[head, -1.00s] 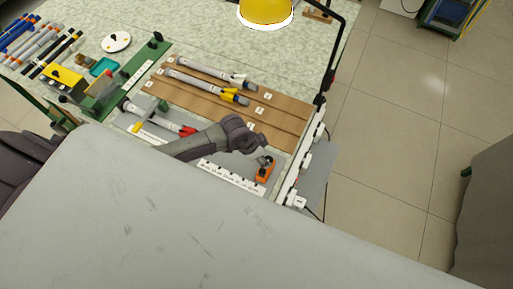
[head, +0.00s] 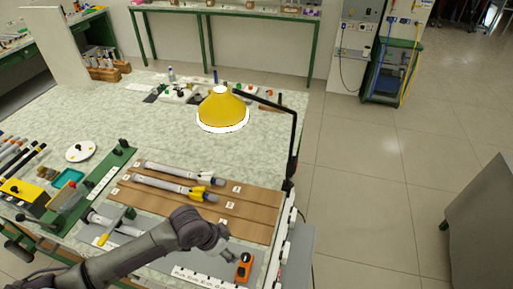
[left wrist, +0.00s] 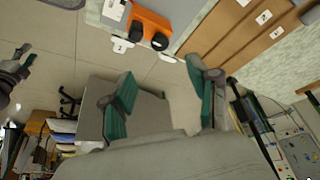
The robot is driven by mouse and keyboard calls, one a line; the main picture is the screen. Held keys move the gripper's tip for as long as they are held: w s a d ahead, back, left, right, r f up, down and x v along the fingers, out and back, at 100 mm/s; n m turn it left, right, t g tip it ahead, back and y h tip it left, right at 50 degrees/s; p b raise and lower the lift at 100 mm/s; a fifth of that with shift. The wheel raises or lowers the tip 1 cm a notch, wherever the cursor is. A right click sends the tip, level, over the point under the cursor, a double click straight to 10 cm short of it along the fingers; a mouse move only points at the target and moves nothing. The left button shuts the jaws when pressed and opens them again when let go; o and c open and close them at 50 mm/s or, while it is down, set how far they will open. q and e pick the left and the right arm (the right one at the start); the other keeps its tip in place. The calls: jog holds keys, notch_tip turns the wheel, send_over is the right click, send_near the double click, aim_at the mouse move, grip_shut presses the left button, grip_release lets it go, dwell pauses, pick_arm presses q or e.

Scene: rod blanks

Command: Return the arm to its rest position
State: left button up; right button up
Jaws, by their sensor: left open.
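My left arm comes in from the left in the head view, with its left gripper (head: 229,254) above the near edge of the bench, close to a small orange device (head: 244,267) with a black knob. In the left wrist view the gripper (left wrist: 162,95) has its two green-padded fingers wide apart with nothing between them. The orange device (left wrist: 151,24) shows beyond the fingers, apart from them. At the left edge of the wrist view a dark part that looks like my right gripper (left wrist: 14,66) shows partly; its fingers are too small to judge.
Two grey rods, one yellow-ended (head: 172,188) and one white-ended (head: 178,173), lie on a brown board (head: 262,204). A yellow lamp (head: 223,108) on a black arm overhangs the bench. A green fixture (head: 103,182) stands left. Open floor (head: 365,215) lies to the right.

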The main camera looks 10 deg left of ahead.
pick_arm(q)
jog(key=s+d+r+n, duration=0.3)
jog(key=s+d+r, duration=0.1)
jog(key=s, duration=0.3)
jog(key=s+a+r+n+y, duration=0.2)
jog(key=s+a+n+y, duration=0.15)
jog(key=s+a, duration=0.4)
notch_tip(320, 180, down, 33)
jog(key=s+g+b, duration=0.1)
jog(key=s+b, duration=0.1)
jog(key=b, duration=0.6)
jog(key=s+a+f+b, duration=0.1)
jog(key=s+f+b, duration=0.2)
jog(key=s+f, duration=0.5)
jog(key=s+a+f+g+b, duration=0.1)
jog(key=s+f+b, duration=0.2)
jog(key=s+f, duration=0.5)
notch_tip(320, 180, down, 7)
jog(key=shift+s+a+r, duration=0.2)
jog(key=shift+s+a, duration=0.1)
jog(key=shift+s, duration=0.05)
